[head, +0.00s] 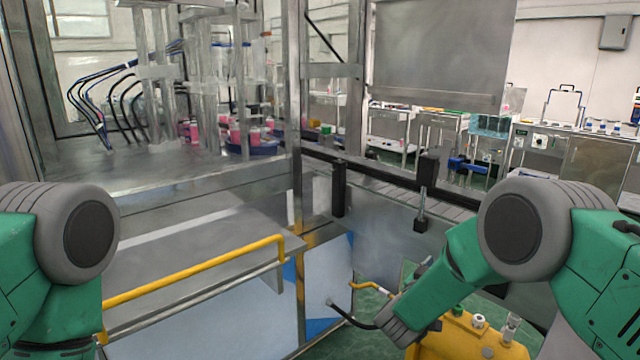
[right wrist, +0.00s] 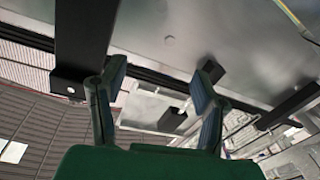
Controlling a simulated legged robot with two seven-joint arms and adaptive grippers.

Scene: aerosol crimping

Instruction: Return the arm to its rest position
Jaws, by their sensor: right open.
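My right arm (head: 465,255) bends down and inward from the right side of the head view, its lower end above a yellow unit. My right gripper (right wrist: 158,92) shows in the right wrist view with its two fingers spread wide apart. Nothing is between them, and grey metal structure lies beyond. My left arm (head: 70,235) shows only as a green and grey joint at the left edge of the head view. My left gripper is out of the frame.
A metal machine table (head: 120,175) with pink-capped cans stands at the left. A yellow rail (head: 190,272) runs along its front. A conveyor (head: 440,200) with dark posts crosses the middle. The yellow unit (head: 475,338) stands low beside my right arm. Benches stand at the back right.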

